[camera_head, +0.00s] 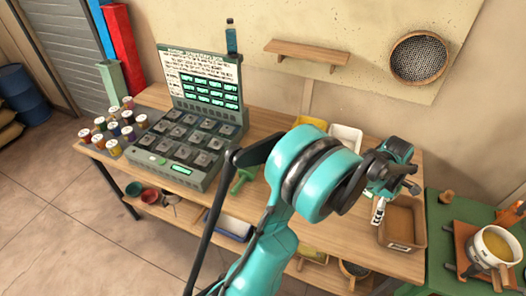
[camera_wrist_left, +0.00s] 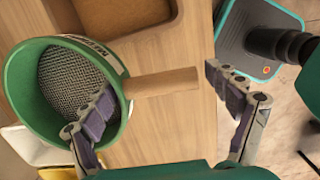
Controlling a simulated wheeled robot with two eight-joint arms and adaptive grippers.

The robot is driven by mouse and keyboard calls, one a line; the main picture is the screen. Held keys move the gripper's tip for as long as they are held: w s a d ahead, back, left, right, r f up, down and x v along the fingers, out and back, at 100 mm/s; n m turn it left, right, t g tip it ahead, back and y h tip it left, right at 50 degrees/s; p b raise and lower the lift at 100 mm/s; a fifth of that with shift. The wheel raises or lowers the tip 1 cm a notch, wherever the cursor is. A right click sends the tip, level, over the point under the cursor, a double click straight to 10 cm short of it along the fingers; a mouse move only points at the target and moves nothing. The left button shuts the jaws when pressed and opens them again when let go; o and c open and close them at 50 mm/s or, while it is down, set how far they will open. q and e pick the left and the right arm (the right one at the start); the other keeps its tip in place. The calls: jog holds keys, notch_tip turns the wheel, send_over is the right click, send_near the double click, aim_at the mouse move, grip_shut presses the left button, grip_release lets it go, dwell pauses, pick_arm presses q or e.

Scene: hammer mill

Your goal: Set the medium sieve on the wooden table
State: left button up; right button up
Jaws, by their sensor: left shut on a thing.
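The sieve (camera_wrist_left: 65,85) has a green rim, a grey wire mesh, a dark-lettered pale label and a wooden handle (camera_wrist_left: 165,82). In the left wrist view it shows over the wooden table (camera_wrist_left: 180,130). I cannot tell whether the sieve touches the table. My right gripper is not in view.
A brown box (camera_head: 405,222) stands at the table's right, near the gripper. White (camera_head: 346,138) and yellow bins are behind my arm. A grey-green case (camera_head: 190,135) and several jars (camera_head: 113,130) fill the left. A pot (camera_head: 492,248) stands on the green bench at right.

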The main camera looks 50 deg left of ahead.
pick_arm(q)
jog(key=f+b, duration=0.2)
jog(key=shift+w+f, duration=0.3)
jog(key=shift+w, duration=0.05)
jog(key=b, duration=0.3)
send_over(334, 232)
jog(key=f, duration=0.7)
jog(key=shift+s+a, duration=0.15)
jog(key=shift+s, duration=0.05)
notch_tip(334, 232, down, 4)
jog(key=shift+f+b, duration=0.1)
jog(key=shift+b, duration=1.05)
jog(key=shift+r, duration=0.2)
jog(key=shift+f, duration=0.1)
jog(key=o, duration=0.9)
jog(key=shift+f, duration=0.1)
jog(key=shift+c, duration=0.2)
jog(key=shift+o, duration=0.5)
